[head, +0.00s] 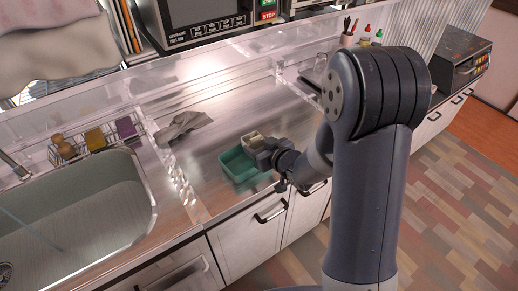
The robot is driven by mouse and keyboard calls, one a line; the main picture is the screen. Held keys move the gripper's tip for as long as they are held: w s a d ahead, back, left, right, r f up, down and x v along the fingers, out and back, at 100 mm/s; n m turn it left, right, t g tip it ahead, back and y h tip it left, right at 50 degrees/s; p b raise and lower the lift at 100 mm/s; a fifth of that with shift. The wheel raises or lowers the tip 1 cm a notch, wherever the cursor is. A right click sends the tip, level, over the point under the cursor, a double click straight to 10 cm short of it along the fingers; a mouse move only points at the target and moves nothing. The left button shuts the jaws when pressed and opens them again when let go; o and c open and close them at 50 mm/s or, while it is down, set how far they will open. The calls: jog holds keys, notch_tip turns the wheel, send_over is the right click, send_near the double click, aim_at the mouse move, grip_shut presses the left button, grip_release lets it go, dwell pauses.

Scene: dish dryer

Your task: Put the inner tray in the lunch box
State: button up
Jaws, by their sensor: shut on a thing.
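The lunch box (236,168) is a green open container on the steel counter, near its front edge. The inner tray (252,138) is small and cream coloured. It shows at the back right of the lunch box, against my gripper (262,147). My gripper is shut on the inner tray. In this view the tray overlaps the box's back right part; I cannot tell whether it touches the box or is held above it. My gripper hides part of the tray and the right side of the box.
A sink (75,215) lies at the left, with a wire rack (95,142) behind it. A grey crumpled cloth (183,125) lies behind the box. A microwave (215,20) stands on the upper shelf. Bare counter (215,140) surrounds the box's left side.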

jog(key=shift+f, duration=0.45)
jog(key=shift+f+b, duration=0.4)
jog(key=shift+b, duration=0.05)
jog(key=shift+s+f, duration=0.1)
jog(key=shift+s+d+f+b, duration=0.1)
jog(key=shift+f+b, duration=0.1)
jog(key=shift+b, duration=0.1)
jog(key=o, duration=1)
jog(key=shift+s+f, duration=0.1)
jog(key=shift+f, duration=0.1)
jog(key=shift+r, duration=0.15)
jog(key=shift+r+p, duration=0.55)
jog(key=shift+p, duration=0.3)
jog(key=v, duration=1.1)
jog(key=shift+s+d+r, duration=0.1)
jog(key=shift+d+r, duration=0.1)
jog(key=shift+r, duration=0.15)
